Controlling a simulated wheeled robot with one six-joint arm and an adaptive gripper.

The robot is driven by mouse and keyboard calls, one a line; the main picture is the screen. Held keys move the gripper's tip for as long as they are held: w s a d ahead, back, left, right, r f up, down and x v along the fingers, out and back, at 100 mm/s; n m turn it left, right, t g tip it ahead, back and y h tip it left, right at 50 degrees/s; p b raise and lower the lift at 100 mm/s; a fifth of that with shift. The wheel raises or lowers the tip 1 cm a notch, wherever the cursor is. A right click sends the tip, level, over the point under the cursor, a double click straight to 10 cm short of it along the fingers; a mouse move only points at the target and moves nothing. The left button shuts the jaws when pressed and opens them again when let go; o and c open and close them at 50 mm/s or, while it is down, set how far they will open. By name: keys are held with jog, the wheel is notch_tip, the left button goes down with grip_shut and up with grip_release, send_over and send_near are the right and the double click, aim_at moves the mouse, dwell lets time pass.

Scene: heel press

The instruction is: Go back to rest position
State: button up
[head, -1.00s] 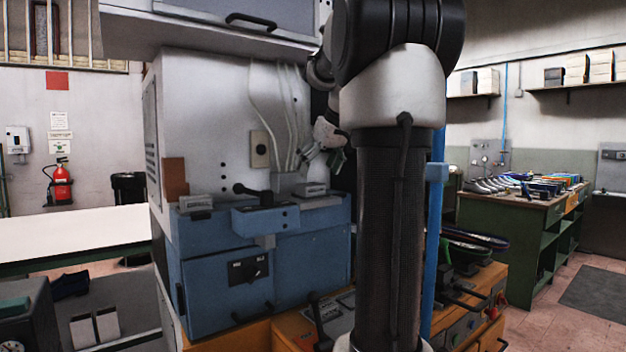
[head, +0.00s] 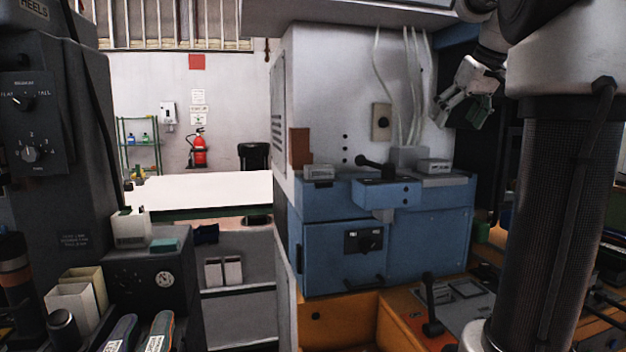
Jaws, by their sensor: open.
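My gripper (head: 462,110) shows at the upper right of the head view, in front of the dark opening beside the white machine housing. Its fingers point down and to the left, and they are apart with nothing seen between them. It hangs above and to the right of the blue press cabinet (head: 342,258), apart from it. My dark arm column stands at the right and hides part of the orange bench (head: 400,325).
A dark control machine (head: 45,140) with knobs stands close at the left. A white table (head: 205,190) and a fire extinguisher (head: 199,150) are farther back. A black lever (head: 430,300) rises from the orange bench. Grey shelves (head: 240,312) stand between the machines.

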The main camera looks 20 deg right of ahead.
jog(key=s+a+f+m+g, duration=0.2)
jog(key=s+f+m, duration=0.2)
jog(key=f, duration=0.6)
jog(key=s+a+f+n, duration=0.4)
jog(key=s+a+f, duration=1)
jog(key=a, duration=0.3)
jog(key=shift+n, duration=0.3)
jog(key=shift+f, duration=0.1)
